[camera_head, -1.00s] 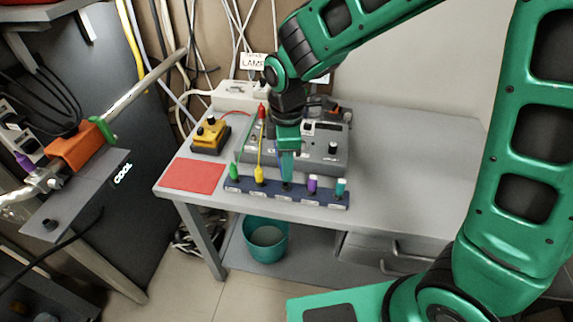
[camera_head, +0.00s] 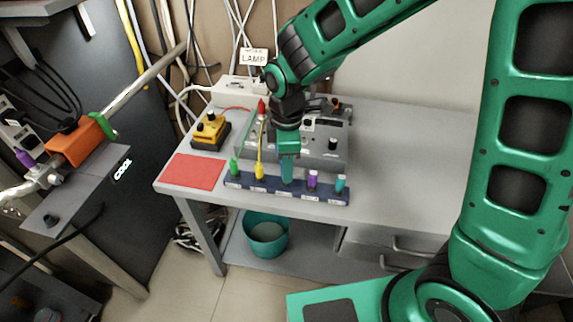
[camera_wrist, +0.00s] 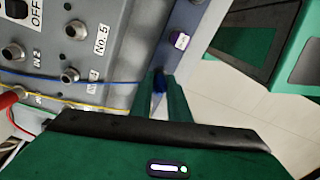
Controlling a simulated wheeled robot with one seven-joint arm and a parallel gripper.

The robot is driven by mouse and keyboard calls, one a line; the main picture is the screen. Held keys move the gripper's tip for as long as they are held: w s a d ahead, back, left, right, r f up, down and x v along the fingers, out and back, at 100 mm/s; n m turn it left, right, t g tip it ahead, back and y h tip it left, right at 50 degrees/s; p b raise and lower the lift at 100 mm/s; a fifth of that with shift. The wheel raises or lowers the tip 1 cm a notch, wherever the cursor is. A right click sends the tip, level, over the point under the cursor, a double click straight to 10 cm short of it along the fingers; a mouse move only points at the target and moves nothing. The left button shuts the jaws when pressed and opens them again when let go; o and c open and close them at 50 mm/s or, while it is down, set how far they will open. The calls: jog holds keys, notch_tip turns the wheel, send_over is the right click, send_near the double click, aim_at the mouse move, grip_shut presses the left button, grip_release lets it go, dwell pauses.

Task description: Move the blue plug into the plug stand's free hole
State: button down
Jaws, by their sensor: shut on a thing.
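The dark blue plug stand (camera_head: 300,195) lies along the front edge of the table. A green plug (camera_head: 234,168), a yellow plug (camera_head: 259,172), a purple plug (camera_head: 312,181) and a teal plug (camera_head: 341,184) stand upright in it. My gripper (camera_head: 287,180) points down at the stand's middle place, between the yellow and purple plugs. In the wrist view, it is shut on the blue plug (camera_wrist: 159,82), with a blue cable running off to the left. The fingers hide the plug's lower end and the hole, so I cannot tell how deep it sits.
A grey panel box (camera_head: 325,150) with sockets and knobs stands right behind the stand. A yellow box (camera_head: 210,132) and a red mat (camera_head: 193,171) are at the left. A teal bin (camera_head: 266,236) is under the table. The tabletop at the right is clear.

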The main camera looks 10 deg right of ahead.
jog(key=shift+f, duration=0.3)
jog(key=c, duration=1.6)
grip_release()
notch_tip(320, 180, up, 11)
jog(key=shift+f, duration=0.15)
